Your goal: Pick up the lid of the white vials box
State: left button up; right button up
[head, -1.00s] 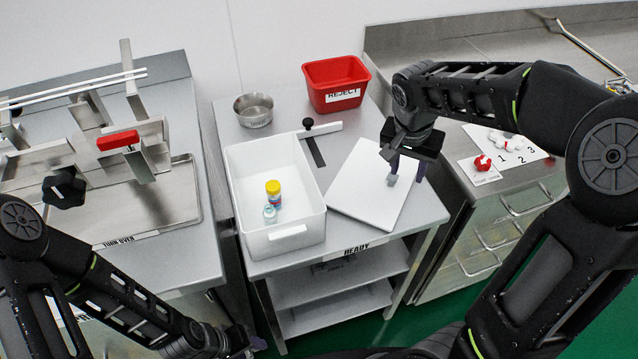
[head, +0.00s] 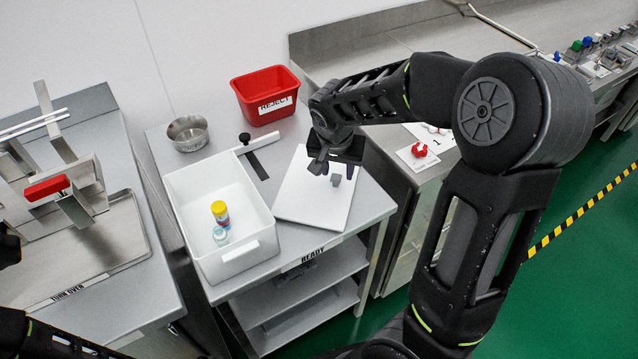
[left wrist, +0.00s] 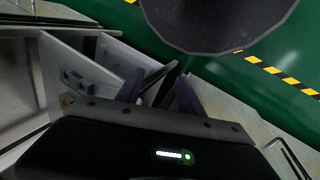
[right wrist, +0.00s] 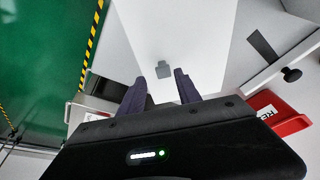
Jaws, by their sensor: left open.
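The lid is a flat white panel (head: 300,203) with a small grey handle (head: 336,180). It lies on the steel table just right of the open white box (head: 188,237). In the right wrist view the lid (right wrist: 195,35) fills the upper middle and its handle (right wrist: 163,69) sits ahead of the fingertips, in line with the gap. My right gripper (head: 334,168) is open and empty over the lid, close to the handle; contact is not visible. My left gripper (left wrist: 158,88) is open and empty, seen only in its wrist view, with shelf panels beyond it.
The white box holds a yellow-capped vial (head: 219,212) and a clear vial (head: 221,236). A red REJECT bin (head: 265,95) and a metal bowl (head: 188,133) stand behind. A black-knobbed bar (head: 246,145) lies behind the box. A red piece (head: 419,150) is on the right counter.

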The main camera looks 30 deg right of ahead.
aim_at(336, 178)
jog(key=p+x, duration=0.1)
jog(key=x, duration=0.4)
jog(key=shift+w+a+f, duration=0.1)
jog(key=shift+w, duration=0.15)
jog(key=shift+c, duration=0.2)
dwell(0.3)
grip_shut()
dwell(0.4)
